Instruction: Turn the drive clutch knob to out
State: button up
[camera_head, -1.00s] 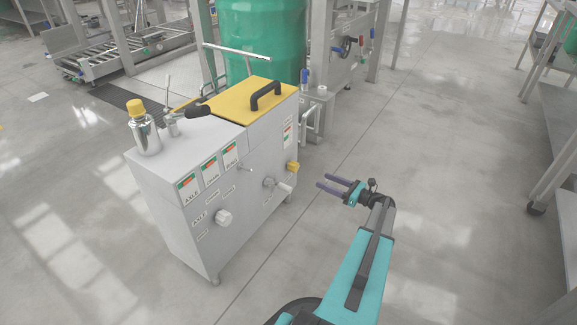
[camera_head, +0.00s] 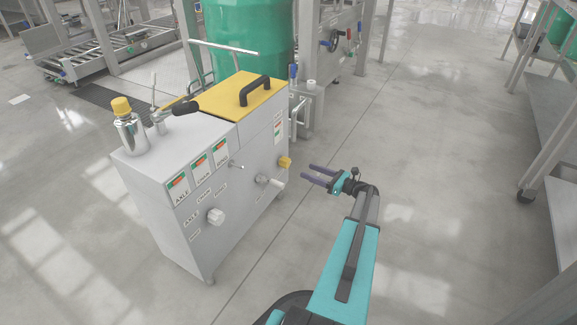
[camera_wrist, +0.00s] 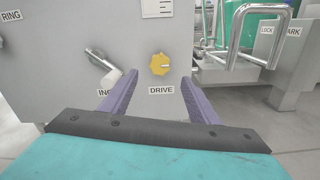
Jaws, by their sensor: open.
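The drive clutch knob is the yellow knob (camera_wrist: 160,64) above a "DRIVE" label (camera_wrist: 161,90) in the wrist view. In the head view the yellow knob (camera_head: 285,162) sits on the right part of the grey cabinet's front (camera_head: 232,195). A pale mark on the knob points to the right in the wrist view. My gripper (camera_head: 309,174) is open and empty, to the right of the cabinet and apart from it. In the wrist view its two purple fingers (camera_wrist: 158,92) stand on either side of the knob, which is still some way ahead. Any in or out marking is unreadable.
A lever with a pale handle (camera_wrist: 108,75) is left of the knob, close to the left finger's line. A bent metal tube (camera_wrist: 258,38) stands to the right. Open floor (camera_head: 420,180) lies right of my arm.

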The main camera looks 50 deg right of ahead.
aim_at(288, 164)
jog(key=b+x, duration=0.3)
jog(key=x, duration=0.8)
jog(key=shift+r+b, duration=0.1)
jog(key=shift+b, duration=0.25)
jog(key=c, duration=1)
jog(key=shift+n, duration=0.4)
jog(key=n+p, duration=0.1)
jog(key=n, duration=0.2)
jog(key=shift+p, duration=0.4)
jog(key=n, duration=0.5)
jog(key=shift+s+a, duration=0.1)
jog(key=n, duration=0.2)
jog(key=n+b, duration=0.1)
jog(key=n, duration=0.2)
jog(key=shift+f, duration=0.2)
jog(key=shift+n+b, duration=1.1)
jog(key=shift+n, duration=1.1)
